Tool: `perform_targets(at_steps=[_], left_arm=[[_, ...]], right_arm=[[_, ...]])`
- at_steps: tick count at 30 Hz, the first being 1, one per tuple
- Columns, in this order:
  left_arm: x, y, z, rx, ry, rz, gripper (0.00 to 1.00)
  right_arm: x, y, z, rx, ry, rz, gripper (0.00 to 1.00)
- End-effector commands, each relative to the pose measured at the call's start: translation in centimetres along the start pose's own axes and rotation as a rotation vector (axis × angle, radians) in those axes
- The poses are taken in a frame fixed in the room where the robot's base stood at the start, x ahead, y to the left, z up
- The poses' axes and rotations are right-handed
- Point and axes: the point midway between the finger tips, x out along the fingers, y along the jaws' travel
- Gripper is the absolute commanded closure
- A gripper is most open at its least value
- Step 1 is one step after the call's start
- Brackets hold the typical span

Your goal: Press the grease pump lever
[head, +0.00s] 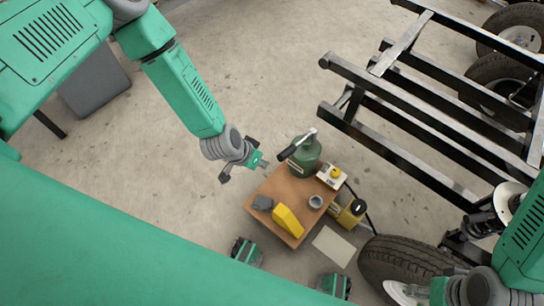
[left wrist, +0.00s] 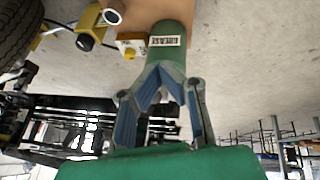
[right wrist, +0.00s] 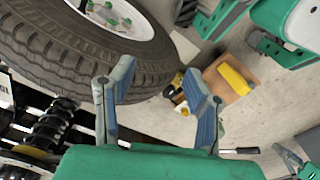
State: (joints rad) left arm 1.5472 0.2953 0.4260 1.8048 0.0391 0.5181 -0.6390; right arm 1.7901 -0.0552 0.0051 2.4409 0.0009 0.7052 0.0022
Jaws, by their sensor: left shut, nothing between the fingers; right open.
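The grease pump is a green canister (head: 303,160) at the back corner of a small brown table (head: 258,208). Its lever has a black grip (head: 287,153) pointing left and a pale metal arm above the canister. My left gripper (head: 256,160) is shut and empty, just left of the lever grip and apart from it in the head view. In the left wrist view, the shut left fingers (left wrist: 162,75) overlap the lower part of the green canister (left wrist: 172,35), labelled grease. The lever is not clear there. My right gripper (right wrist: 158,72) is open and empty near the tyre.
A black frame (head: 400,140) and tyre (head: 400,258) bound the right.

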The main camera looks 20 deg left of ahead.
Motion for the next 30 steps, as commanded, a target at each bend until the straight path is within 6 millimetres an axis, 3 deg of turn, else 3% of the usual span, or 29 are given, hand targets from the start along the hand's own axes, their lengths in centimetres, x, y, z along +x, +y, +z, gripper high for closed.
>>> perform_targets(at_steps=[3,7,30], left_arm=[[-1.8,0.0,0.7,0.001,-0.001,-0.001,1.0],[-2.6,-0.1,1.2,0.0,0.001,0.0,1.0],[-2.8,-0.2,1.3,0.001,0.003,0.0,1.0]], right_arm=[[-0.8,0.0,0.0,0.001,0.0,0.0,0.56],[-1.1,0.0,0.0,0.001,-0.001,0.0,0.56],[-1.1,0.0,0.0,0.001,-0.001,0.0,0.56]])
